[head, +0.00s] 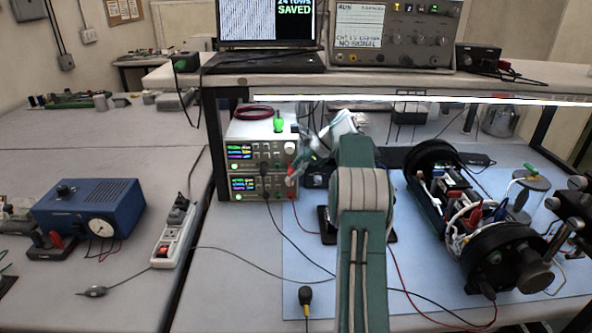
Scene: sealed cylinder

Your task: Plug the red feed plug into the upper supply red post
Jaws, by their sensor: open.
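Two supplies are stacked left of my arm. The upper supply (256,155) has a lit display and knobs, and the lower supply (250,186) is directly under it. My gripper (298,168) is at the right end of their fronts, small and partly covered by my arm. Its jaws are open. A small red plug (291,172) shows at the jaws, with a red lead hanging below it. I cannot tell whether the plug sits in the red post, which I cannot make out. A black plug (264,168) is at the upper supply's lower front.
An opened cylinder (468,215) with wiring lies on a blue mat (355,312) at right. A yellow-black plug (305,296) lies in front. A shelf overhangs behind.

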